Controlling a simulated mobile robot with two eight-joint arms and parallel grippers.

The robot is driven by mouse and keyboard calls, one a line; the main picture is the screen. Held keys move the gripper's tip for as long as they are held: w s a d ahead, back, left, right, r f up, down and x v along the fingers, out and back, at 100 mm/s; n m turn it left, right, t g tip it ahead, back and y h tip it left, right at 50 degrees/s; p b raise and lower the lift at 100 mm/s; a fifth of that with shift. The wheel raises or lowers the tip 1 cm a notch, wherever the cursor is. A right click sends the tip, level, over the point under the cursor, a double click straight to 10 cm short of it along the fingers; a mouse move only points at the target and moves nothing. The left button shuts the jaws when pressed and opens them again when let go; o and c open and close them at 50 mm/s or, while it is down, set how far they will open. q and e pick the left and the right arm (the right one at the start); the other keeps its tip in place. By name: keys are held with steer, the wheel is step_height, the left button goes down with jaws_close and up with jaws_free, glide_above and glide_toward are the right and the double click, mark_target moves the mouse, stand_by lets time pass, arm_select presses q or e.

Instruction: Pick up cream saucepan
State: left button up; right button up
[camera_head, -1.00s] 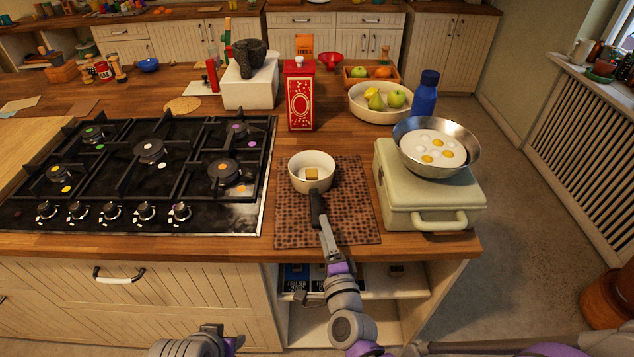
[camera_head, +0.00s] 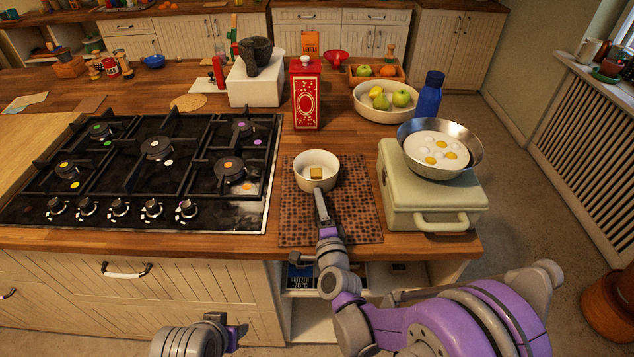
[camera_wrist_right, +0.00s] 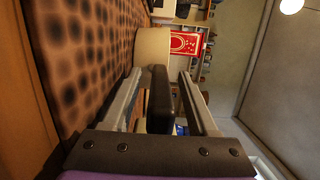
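The cream saucepan (camera_head: 301,174) stands on a brown spotted mat (camera_head: 362,214) on the wooden counter, with a small yellowish cube (camera_head: 316,173) inside. My right gripper (camera_head: 320,193) is over its handle, which points toward me and is mostly hidden in the head view. In the right wrist view, the black handle (camera_wrist_right: 159,98) lies between the two open fingers (camera_wrist_right: 162,95), with gaps showing on both sides. The pan's cream wall (camera_wrist_right: 151,47) is just beyond the fingertips. Of my left arm only a wrist part shows at the bottom of the head view; its fingers are not visible.
A black gas hob (camera_head: 150,170) is left of the mat. A red tin (camera_head: 306,95) stands behind the pan. To the right, a pale green box (camera_head: 430,205) carries a steel pan (camera_head: 474,145) with eggs. A fruit bowl (camera_head: 388,112) and blue bottle (camera_head: 428,97) stand behind it.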

jaws_close()
stand_by(1.2)
